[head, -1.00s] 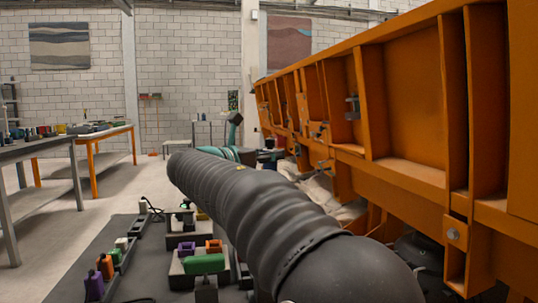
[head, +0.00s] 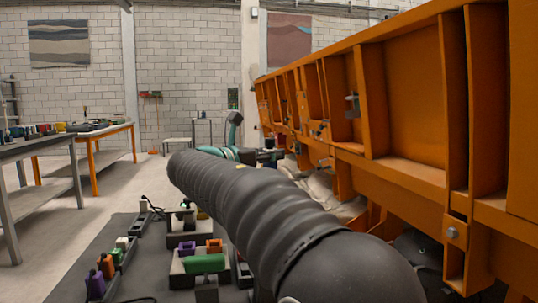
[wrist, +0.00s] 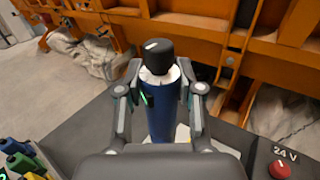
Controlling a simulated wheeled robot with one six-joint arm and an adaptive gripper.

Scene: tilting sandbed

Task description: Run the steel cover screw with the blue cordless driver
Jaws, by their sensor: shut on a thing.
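The blue cordless driver (wrist: 161,112) stands upright in the wrist view, a blue cylinder with a black top that bears a white mark. My gripper (wrist: 161,72) is shut on it, with one grey finger on each side near its upper end. The driver's lower part is hidden behind my gripper's body. In the head view my dark arm hides the gripper and the driver. A round metal bolt head (head: 453,232) shows on the orange frame at the right; I cannot tell whether it is the steel cover screw.
The ribbed orange sandbed (head: 405,110) fills the right side. A dark surface with a green block (head: 204,263), a purple block (head: 95,285) and other coloured pieces lies below. A red knob (wrist: 281,169) sits by a "24 V" label. Workbenches (head: 40,147) stand left, beside clear floor.

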